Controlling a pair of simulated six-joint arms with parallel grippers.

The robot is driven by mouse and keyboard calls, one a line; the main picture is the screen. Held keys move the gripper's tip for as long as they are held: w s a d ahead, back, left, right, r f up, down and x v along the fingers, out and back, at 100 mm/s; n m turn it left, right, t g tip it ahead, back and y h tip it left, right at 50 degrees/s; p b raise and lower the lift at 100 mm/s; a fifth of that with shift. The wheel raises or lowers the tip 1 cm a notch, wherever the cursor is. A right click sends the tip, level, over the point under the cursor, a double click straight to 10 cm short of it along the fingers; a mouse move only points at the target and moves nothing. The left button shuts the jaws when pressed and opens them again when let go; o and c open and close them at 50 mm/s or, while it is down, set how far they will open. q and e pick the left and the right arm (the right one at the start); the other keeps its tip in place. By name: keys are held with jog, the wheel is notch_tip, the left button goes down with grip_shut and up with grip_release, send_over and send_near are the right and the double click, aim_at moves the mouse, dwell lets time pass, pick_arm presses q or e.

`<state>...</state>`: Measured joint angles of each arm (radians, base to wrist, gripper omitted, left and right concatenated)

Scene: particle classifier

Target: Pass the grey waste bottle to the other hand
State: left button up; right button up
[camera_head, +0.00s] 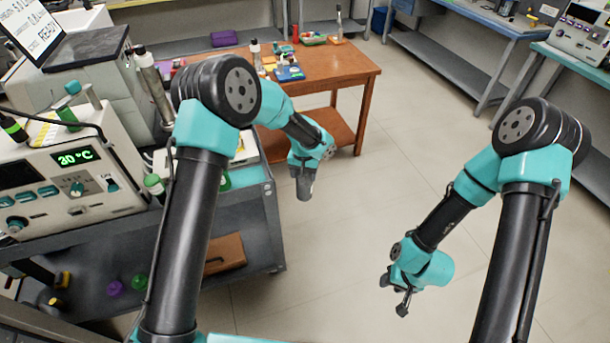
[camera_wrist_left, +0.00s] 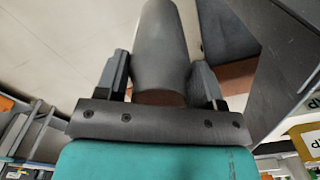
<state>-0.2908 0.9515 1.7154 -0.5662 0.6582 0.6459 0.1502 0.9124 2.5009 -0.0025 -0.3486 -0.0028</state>
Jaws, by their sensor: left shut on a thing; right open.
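My left gripper (camera_wrist_left: 160,72) is shut on the grey waste bottle (camera_wrist_left: 165,35), with one finger on each side of it in the left wrist view. In the head view the grey bottle (camera_head: 305,186) hangs below my left wrist, over the open floor in front of the wooden table. My right gripper (camera_head: 397,296) is open and empty, low over the floor to the right, well apart from the bottle. Its fingers are small in the head view.
A wooden table (camera_head: 345,62) with several small items stands behind the left arm. A dark cart (camera_head: 262,232) with a white instrument (camera_head: 70,165) is at the left. A blue bench (camera_head: 470,22) stands at the back right. The tiled floor between the arms is clear.

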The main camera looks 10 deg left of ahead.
pick_arm(q)
jog(key=s+r+m, duration=0.3)
jog(key=r+m, duration=0.3)
jog(key=r, duration=1.6)
jog(key=shift+a+r+m, duration=0.2)
jog(key=shift+r+m, duration=0.1)
jog(key=shift+s, duration=0.1)
pick_arm(e)
jog(key=shift+o, duration=0.2)
